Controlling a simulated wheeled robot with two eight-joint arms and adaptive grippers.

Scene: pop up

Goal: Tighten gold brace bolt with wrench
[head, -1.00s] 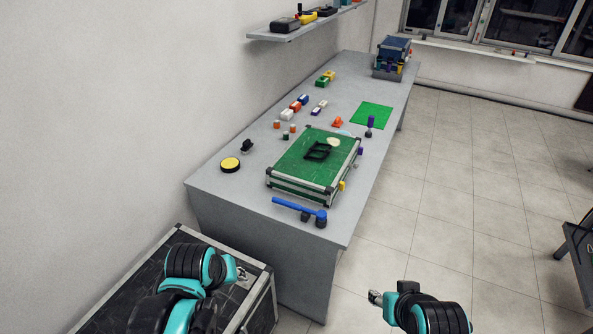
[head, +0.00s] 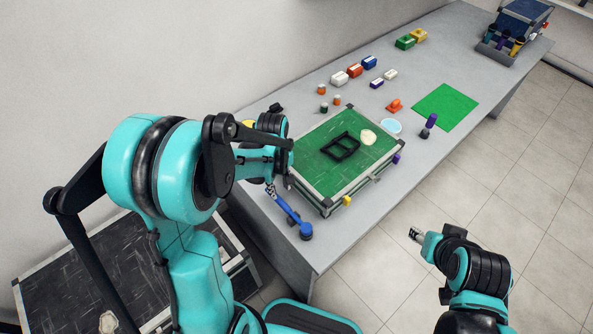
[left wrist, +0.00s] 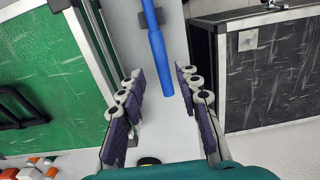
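The blue wrench (head: 288,208) lies at the near end of the table with its handle toward my left gripper and a dark holder under it. My left gripper (head: 270,187) is just above the handle end. In the left wrist view the fingers (left wrist: 160,72) are open, with the blue wrench handle (left wrist: 158,58) between them and gaps on both sides. A small gold-yellow piece (head: 347,200) sits at the near right corner of the green case (head: 315,172). My right gripper (head: 415,234) hangs empty over the floor right of the table; its finger opening is unclear.
A black frame (head: 341,146) and a pale disc lie on the green case. Small coloured blocks (head: 355,71), a green mat (head: 446,107) and a blue-topped bin (head: 520,20) are farther back. A dark case (head: 75,275) stands left of the table.

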